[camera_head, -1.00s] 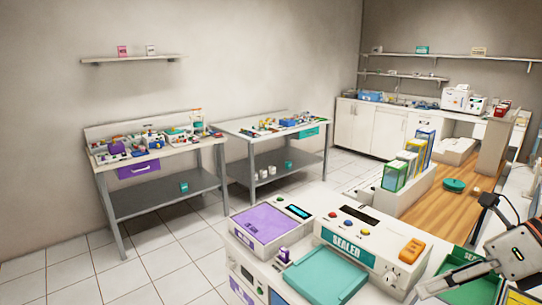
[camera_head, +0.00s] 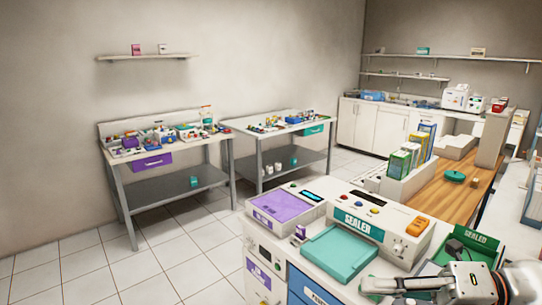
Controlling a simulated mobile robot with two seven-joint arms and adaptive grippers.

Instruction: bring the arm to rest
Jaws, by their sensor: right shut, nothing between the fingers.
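My right arm comes in at the lower right corner. Its gripper (camera_head: 374,287) points left, its fingers closed and empty. It shows in front of the white workstation, below the teal tray (camera_head: 338,255) in the picture. Whether it touches anything there cannot be told. My left gripper is out of view.
The white workstation carries a purple pad (camera_head: 286,205), a unit with a teal SEALED label (camera_head: 357,224) and an orange switch (camera_head: 417,227). A green SEALED bin (camera_head: 480,241) lies close behind my right arm. Two cluttered benches stand at the left, with open tiled floor (camera_head: 155,267) in front.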

